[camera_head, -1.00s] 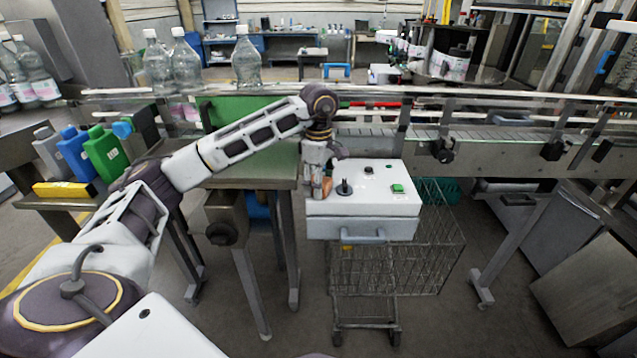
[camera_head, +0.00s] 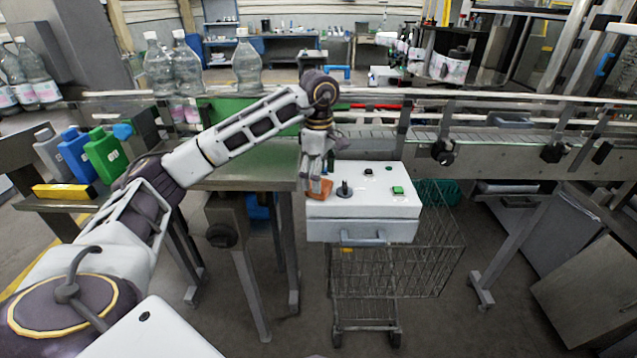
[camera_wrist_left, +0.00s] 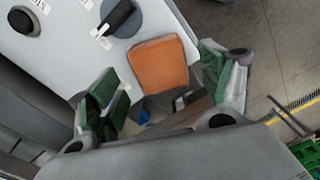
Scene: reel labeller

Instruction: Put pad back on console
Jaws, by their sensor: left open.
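The pad is an orange-brown block (camera_wrist_left: 159,64). In the left wrist view it lies flat on the white top of the console, at the console's edge beside the black knob. The pad (camera_head: 319,189) shows in the head view at the left end of the console (camera_head: 362,229). My left gripper (camera_wrist_left: 160,88) is open, its green-padded fingers on either side of the pad and apart from it. In the head view my left gripper (camera_head: 314,180) is just above the pad and partly covers it. My right gripper is not in view.
The console top also carries a black knob (camera_head: 344,189) and a green button (camera_head: 398,190). A wire cart (camera_head: 390,272) stands beneath. A steel table (camera_head: 250,170) is close on the left. The conveyor (camera_head: 480,135) runs behind.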

